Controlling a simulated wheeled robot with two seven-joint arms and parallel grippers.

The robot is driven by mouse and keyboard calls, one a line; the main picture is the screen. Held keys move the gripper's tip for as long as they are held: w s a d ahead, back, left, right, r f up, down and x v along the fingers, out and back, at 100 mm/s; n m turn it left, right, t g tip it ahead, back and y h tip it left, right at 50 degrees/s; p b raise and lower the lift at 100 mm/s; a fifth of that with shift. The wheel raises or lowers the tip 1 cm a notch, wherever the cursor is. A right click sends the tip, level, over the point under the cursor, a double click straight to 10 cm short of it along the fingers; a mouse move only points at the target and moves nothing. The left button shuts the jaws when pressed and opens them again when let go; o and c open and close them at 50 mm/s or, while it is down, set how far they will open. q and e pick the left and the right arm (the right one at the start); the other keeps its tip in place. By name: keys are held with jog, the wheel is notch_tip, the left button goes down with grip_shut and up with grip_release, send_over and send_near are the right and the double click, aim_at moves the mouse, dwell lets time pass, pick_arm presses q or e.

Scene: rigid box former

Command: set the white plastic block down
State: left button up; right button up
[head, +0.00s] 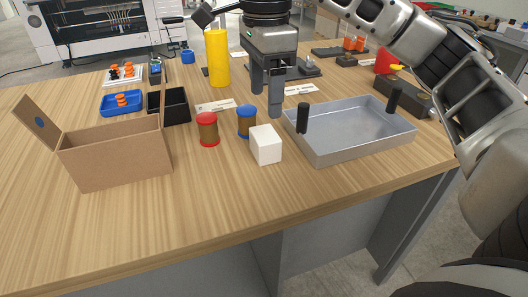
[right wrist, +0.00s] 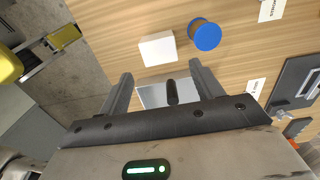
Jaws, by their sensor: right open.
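The white plastic block (head: 265,145) stands on the wooden table in front of the blue-lidded jar, just left of the metal tray. It also shows in the right wrist view (right wrist: 157,48), beyond the fingertips. My right gripper (head: 266,103) is open and empty. In the head view its fingers point down behind the block, apart from it. In the right wrist view the two fingers (right wrist: 161,72) are spread with nothing gripped between them. My left gripper is not in view.
A blue-lidded jar (head: 246,122) and a red-lidded jar (head: 208,130) stand near the block. The metal tray (head: 350,143) has upright black handles. An open cardboard box (head: 115,160) stands left.

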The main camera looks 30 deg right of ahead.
aim_at(265, 134)
notch_tip(265, 134, down, 10)
jog(key=shift+s+f, duration=0.1)
jog(key=shift+a, duration=0.1)
jog(key=c, duration=0.8)
jog(key=shift+c, duration=0.6)
jog(key=shift+o, duration=0.2)
jog(key=shift+r, duration=0.2)
